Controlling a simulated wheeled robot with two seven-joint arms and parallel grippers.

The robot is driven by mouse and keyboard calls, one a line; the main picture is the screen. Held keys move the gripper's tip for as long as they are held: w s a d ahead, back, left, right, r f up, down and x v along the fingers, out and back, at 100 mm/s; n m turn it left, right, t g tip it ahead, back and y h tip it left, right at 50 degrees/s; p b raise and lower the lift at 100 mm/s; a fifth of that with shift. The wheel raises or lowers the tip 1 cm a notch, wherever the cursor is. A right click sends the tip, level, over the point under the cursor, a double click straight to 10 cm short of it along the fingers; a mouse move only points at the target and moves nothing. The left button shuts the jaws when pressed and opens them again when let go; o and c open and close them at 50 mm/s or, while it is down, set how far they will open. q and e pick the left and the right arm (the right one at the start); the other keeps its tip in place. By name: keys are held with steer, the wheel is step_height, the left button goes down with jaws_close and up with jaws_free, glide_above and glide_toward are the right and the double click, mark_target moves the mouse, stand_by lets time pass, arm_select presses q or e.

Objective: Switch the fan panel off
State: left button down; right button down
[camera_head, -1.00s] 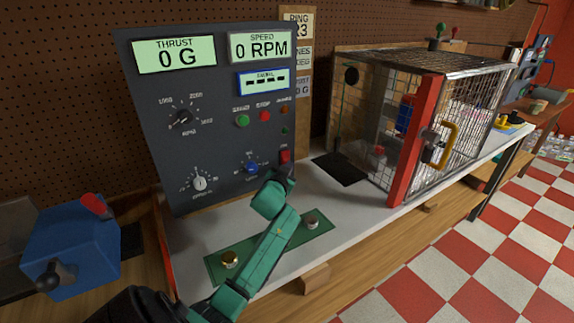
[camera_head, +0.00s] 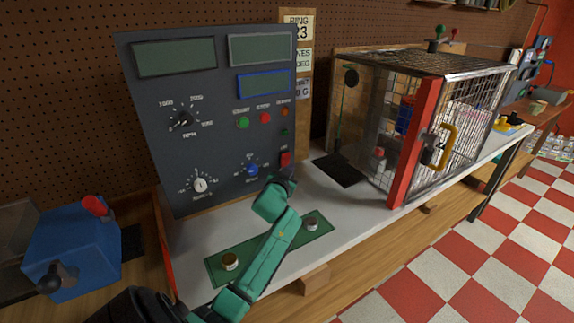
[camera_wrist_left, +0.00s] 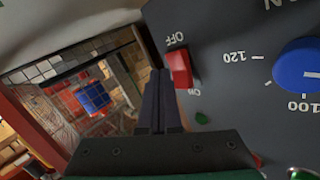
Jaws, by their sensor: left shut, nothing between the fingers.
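The dark grey fan panel (camera_head: 222,150) stands upright at the back of the bench, its display windows (camera_head: 174,57) dark and blank. The red power switch (camera_head: 285,159) is at its lower right. In the left wrist view the switch (camera_wrist_left: 180,69) sits between the labels OFF and ON. My left gripper (camera_head: 284,174) is just below the switch in the head view. In the left wrist view its closed fingertips (camera_wrist_left: 158,72) are beside the switch, holding nothing. I cannot tell whether they touch it. My right gripper is in neither view.
A wire cage (camera_head: 455,120) with a red post and yellow handle stands to the right. A green mat (camera_head: 292,239) with two small round parts lies under my left arm. A blue box (camera_head: 75,250) with a red lever is at the left. A blue knob (camera_head: 252,169) is near the switch.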

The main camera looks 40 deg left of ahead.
arm_select(q)
steer(key=shift+s+d+r, duration=0.1)
steer(key=shift+d+r, duration=0.05)
steer(key=shift+d, duration=0.1)
steer(key=shift+d, duration=0.1)
steer(key=d, duration=0.1)
steer(key=s+d+r+p, duration=0.1)
steer(key=d+r+p, duration=0.1)
steer(key=d, duration=0.1)
steer(key=shift+s, duration=0.15)
stand_by(0.6)
